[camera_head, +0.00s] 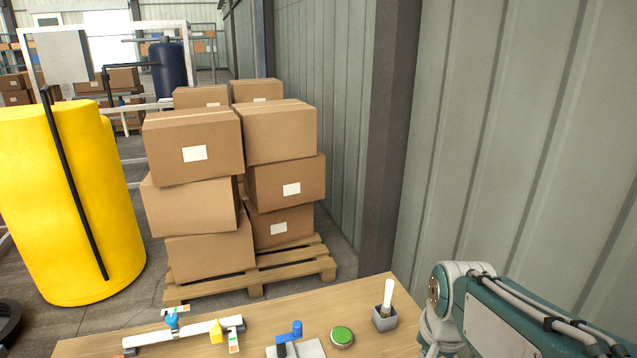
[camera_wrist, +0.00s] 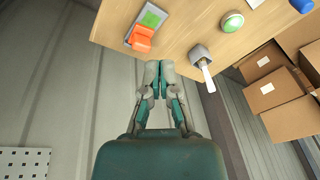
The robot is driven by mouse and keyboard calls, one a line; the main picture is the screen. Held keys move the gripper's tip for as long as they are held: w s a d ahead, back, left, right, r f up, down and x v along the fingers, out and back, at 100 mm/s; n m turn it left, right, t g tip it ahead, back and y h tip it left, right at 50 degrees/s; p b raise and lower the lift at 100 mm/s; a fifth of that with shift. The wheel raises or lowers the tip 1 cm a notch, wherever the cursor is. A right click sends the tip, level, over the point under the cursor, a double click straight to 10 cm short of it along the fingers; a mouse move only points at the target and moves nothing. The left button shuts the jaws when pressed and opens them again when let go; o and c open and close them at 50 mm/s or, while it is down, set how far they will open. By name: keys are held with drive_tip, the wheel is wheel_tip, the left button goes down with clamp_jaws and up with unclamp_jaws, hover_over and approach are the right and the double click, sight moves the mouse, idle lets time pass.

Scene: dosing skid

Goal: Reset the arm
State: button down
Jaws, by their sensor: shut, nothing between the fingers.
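My gripper (camera_wrist: 159,80) shows in the wrist view with its two fingers together and nothing between them. It is apart from the things on the wooden table, with the table's edge just beyond its fingertips. In the head view my arm (camera_head: 530,320) is at the lower right, in front of the ribbed wall, and the gripper itself is not visible there.
The wooden table (camera_head: 375,290) carries a grey cup (camera_head: 385,319) with a white-handled tool, a green button (camera_head: 342,336), a blue-handled valve (camera_head: 290,335) and a white pipe (camera_head: 180,334). An orange-and-green switch (camera_wrist: 144,34) sits there too. Boxes (camera_head: 195,150) and a yellow tank (camera_head: 75,200) stand behind.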

drive_tip(key=s+a+r+n+t, duration=0.1)
drive_tip(key=s+r+n, duration=0.1)
drive_tip(key=s, duration=0.3)
drive_tip(key=s+a+r+n+t, duration=0.1)
drive_tip(key=s+r+n, duration=0.1)
drive_tip(key=s+n, duration=0.2)
drive_tip(key=shift+s+r+n+t, duration=0.3)
drive_tip(key=shift+s+t, duration=0.1)
drive_tip(key=shift+s, duration=0.05)
